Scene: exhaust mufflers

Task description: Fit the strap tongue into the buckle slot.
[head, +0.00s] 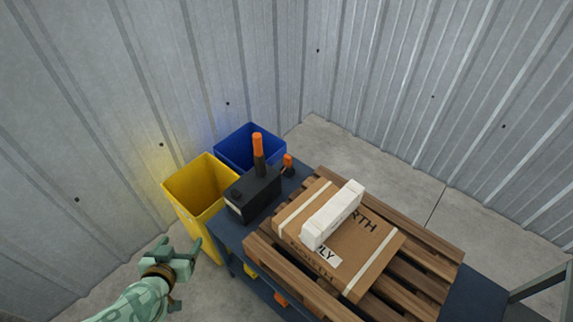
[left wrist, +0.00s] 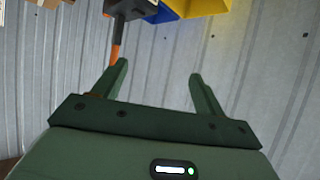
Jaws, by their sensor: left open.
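A cardboard box (head: 367,257) with dark printing lies on a wooden pallet (head: 424,247). Pale straps (head: 374,266) run across the box. A long white block (head: 333,214) rests on top of the box. I cannot make out a strap tongue or a buckle slot as separate parts. My left gripper (head: 184,262) is open and empty, low at the left, well apart from the box and in front of the yellow bin. In the left wrist view its two fingers (left wrist: 159,70) stand wide apart with nothing between them. My right gripper is not in view.
The pallet sits on a dark blue table (head: 478,294). A black tool with an orange handle (head: 258,145) stands at the table's left end. A yellow bin (head: 195,185) and a blue bin (head: 250,147) stand beyond it. Corrugated metal walls close off the back.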

